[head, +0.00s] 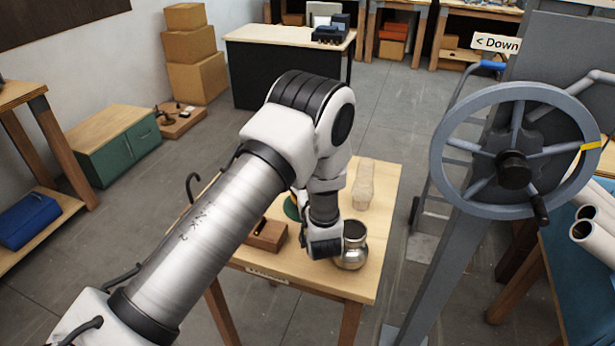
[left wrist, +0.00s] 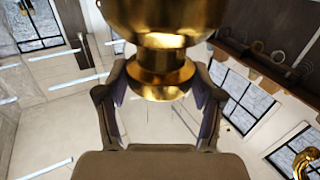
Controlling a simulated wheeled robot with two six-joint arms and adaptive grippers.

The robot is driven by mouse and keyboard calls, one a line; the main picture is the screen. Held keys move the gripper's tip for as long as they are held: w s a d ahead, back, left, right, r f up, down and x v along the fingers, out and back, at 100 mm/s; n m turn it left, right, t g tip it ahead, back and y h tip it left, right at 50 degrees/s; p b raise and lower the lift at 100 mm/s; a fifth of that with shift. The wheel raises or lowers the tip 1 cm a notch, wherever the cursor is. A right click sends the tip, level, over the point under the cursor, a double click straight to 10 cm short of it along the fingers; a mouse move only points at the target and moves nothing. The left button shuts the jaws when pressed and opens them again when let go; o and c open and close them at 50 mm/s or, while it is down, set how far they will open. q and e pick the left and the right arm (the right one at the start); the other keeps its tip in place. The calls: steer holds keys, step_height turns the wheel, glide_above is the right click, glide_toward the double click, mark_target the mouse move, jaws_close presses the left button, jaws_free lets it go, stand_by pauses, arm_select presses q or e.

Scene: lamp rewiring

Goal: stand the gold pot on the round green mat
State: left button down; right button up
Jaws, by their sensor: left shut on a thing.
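The gold pot (head: 352,252) is round-bellied with a wide open neck and looks silvery-gold in the head view. It is upright at the right front of the small wooden table; I cannot tell if its base touches the top. My left gripper (head: 334,242) is at its left side. In the left wrist view the gold pot (left wrist: 160,62) sits between the two fingers of the left gripper (left wrist: 158,88), which is shut on it. The round green mat (head: 291,209) is mostly hidden behind my left arm. My right gripper is not in view.
A pale, see-through upright object (head: 363,183) stands behind the pot. A dark hook (head: 192,186) rises at the table's left. A large handwheel (head: 512,150) stands to the right.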

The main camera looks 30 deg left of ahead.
arm_select(q)
steer(key=shift+w+f, duration=0.1)
steer(key=shift+f, duration=0.2)
steer(key=shift+c, duration=0.8)
jaws_free()
steer(key=shift+r, duration=0.25)
steer(key=shift+r+p, duration=0.6)
steer(key=shift+p, duration=0.05)
steer(key=b+v, duration=0.1)
steer(key=v, duration=1.1)
steer(key=shift+f, duration=0.2)
